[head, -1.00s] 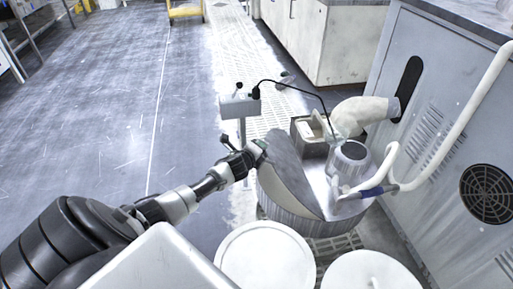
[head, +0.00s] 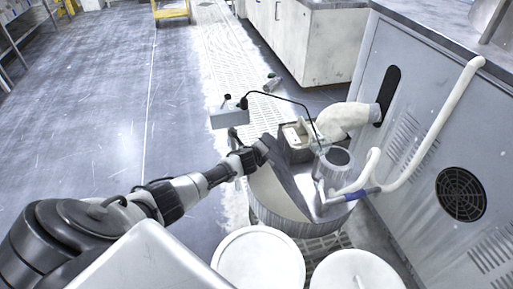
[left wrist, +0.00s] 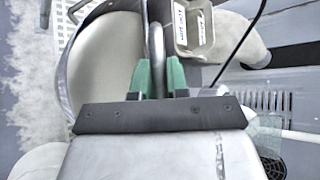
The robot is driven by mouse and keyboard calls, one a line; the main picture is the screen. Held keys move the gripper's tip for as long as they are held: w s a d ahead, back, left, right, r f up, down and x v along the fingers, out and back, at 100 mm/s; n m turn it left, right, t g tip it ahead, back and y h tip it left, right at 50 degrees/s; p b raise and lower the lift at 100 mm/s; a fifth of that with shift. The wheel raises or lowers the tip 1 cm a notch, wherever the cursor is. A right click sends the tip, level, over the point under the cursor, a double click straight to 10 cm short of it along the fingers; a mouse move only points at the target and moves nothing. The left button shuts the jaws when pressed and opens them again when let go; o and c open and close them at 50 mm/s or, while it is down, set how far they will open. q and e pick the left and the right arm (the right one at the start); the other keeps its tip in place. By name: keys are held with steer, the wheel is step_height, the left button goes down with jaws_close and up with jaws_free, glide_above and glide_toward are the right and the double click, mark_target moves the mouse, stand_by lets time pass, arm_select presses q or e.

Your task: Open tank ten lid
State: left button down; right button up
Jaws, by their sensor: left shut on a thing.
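The tank (head: 278,220) is a round, ribbed metal drum beside the grey cabinet. Its half-round grey lid (head: 287,170) stands steeply tilted near the middle of the top, and the pale inside shows on the left. My left gripper (head: 263,152) is at the upper edge of the lid. In the left wrist view, the green fingertips (left wrist: 157,80) are shut on the lid edge (left wrist: 156,42), seen nearly edge-on, with the open tank interior to its left. The right gripper is not in view.
On the tank's right half are a rectangular box (head: 296,134), a clear cylinder (head: 338,160) and a hose with a blue fitting (head: 349,195). A grey control box (head: 229,116) stands behind. Two white round lids (head: 258,261) (head: 356,272) are in front. The floor at left is clear.

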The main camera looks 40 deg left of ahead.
arm_select(q)
steer(key=shift+m+g+y, duration=0.5)
steer(key=shift+m+g, duration=0.1)
steer(key=shift+g, duration=0.3)
steer(key=w+d+r+p, duration=0.1)
steer(key=w, duration=0.1)
steer(key=w+d+r+p, duration=0.1)
steer(key=d+p, duration=0.1)
steer(key=shift+w+d+r, duration=0.1)
steer(key=shift+w+r, duration=0.25)
steer(key=shift+r, duration=0.05)
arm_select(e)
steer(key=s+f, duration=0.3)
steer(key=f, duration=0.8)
arm_select(q)
steer(key=w+d+r+b, duration=0.1)
steer(key=w+d, duration=0.3)
steer(key=w, duration=0.1)
steer(key=shift+r+b, duration=0.2)
steer(key=shift+b, duration=0.2)
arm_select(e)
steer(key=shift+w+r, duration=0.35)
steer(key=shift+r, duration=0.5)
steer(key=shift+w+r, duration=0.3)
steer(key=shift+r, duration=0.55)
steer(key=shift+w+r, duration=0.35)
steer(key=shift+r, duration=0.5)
arm_select(q)
steer(key=shift+w+d, duration=0.1)
